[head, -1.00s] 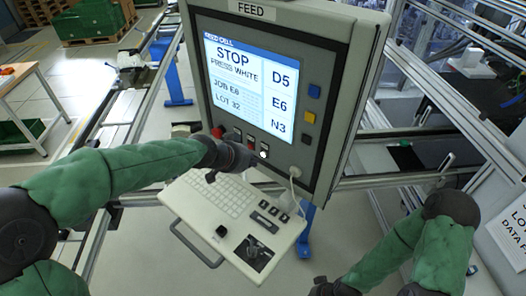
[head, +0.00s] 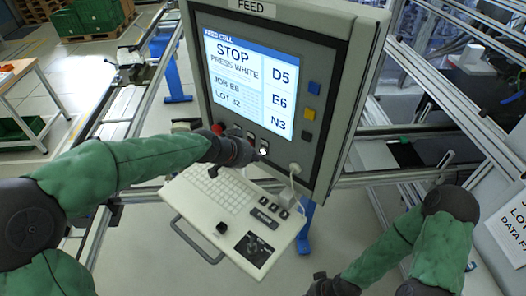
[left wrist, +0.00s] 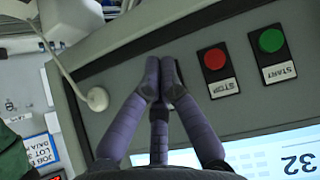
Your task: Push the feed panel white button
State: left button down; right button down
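The feed panel (head: 345,75) stands in the middle of the head view; its screen (head: 235,85) reads "STOP, PRESS WHITE". The small white button (head: 263,148) is at the right end of the row below the screen. My left gripper (head: 253,152) is at the panel, its tips right by this button. In the left wrist view its fingers (left wrist: 162,68) are together and empty, over the spot between the white plug and the red button. They hide the white button there, so contact cannot be told. My right gripper (head: 332,287) is at the bottom edge, partly cut off.
A red STOP button (left wrist: 214,59) and a green START button (left wrist: 271,40) sit beside my left fingers. A white plug with a cable (left wrist: 97,99) sticks out on the other side. A keyboard shelf (head: 225,205) juts out below the panel.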

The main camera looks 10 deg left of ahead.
pick_arm(q)
jog(key=shift+w, duration=0.1)
dwell(0.6)
jog(key=shift+w+d, duration=0.2)
jog(key=shift+w, duration=0.1)
jog(key=shift+w+d, duration=0.2)
jog(key=shift+w, duration=0.2)
dwell(1.0)
jog(key=shift+s+a+b, duration=0.4)
jog(key=shift+s+b, duration=0.15)
jog(key=shift+s, duration=0.2)
jog(key=s+b, duration=0.1)
jog(key=s+a+b, duration=0.1)
jog(key=s, duration=0.1)
jog(key=s+a+b, duration=0.1)
jog(key=shift+s+a, duration=0.15)
jog(key=shift+s, duration=0.1)
dwell(0.4)
